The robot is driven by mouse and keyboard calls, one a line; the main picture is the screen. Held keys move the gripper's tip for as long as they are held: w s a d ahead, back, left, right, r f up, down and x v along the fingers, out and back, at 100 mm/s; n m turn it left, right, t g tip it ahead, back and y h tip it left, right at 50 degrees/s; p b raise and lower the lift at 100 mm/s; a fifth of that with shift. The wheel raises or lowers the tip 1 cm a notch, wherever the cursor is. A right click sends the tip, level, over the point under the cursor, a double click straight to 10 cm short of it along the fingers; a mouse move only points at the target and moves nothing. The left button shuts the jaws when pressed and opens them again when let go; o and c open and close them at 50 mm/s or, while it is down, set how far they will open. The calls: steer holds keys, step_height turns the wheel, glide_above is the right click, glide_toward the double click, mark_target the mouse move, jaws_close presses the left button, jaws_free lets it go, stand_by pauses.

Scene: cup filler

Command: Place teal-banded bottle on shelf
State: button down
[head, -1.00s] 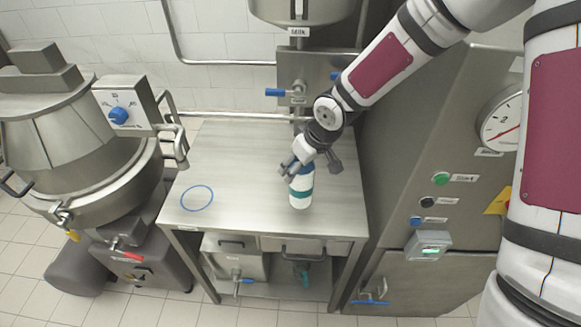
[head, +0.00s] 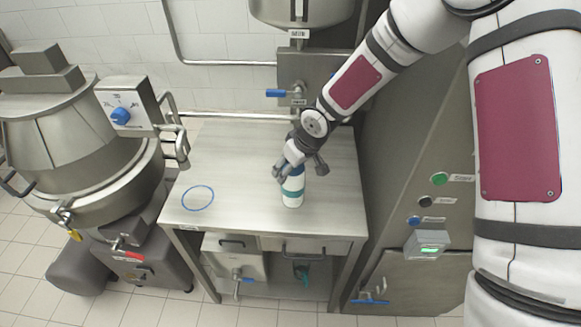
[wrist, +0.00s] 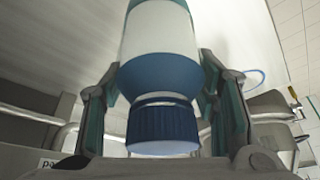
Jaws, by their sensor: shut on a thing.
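The teal-banded bottle (head: 293,190) is white with a teal band and stands upright at the front right of the steel table, in the head view. I cannot tell whether its base touches the top. My gripper (head: 290,172) is around its upper part and shut on it. In the wrist view the bottle (wrist: 160,62) shows its blue shoulder and ribbed dark blue cap between the two fingers (wrist: 160,100). The lower shelf (head: 270,285) shows under the table top, partly hidden by the units below the top.
A blue ring (head: 197,197) is marked on the table top (head: 225,160), left of the bottle. A large steel kettle (head: 85,150) stands at the left. A cabinet with buttons (head: 440,179) stands at the right. A tap with a blue handle (head: 277,93) is at the back.

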steer(key=c, duration=0.6)
jaws_free()
steer(key=shift+f, duration=0.1)
steer(key=v, duration=1.2)
steer(key=shift+p, duration=0.4)
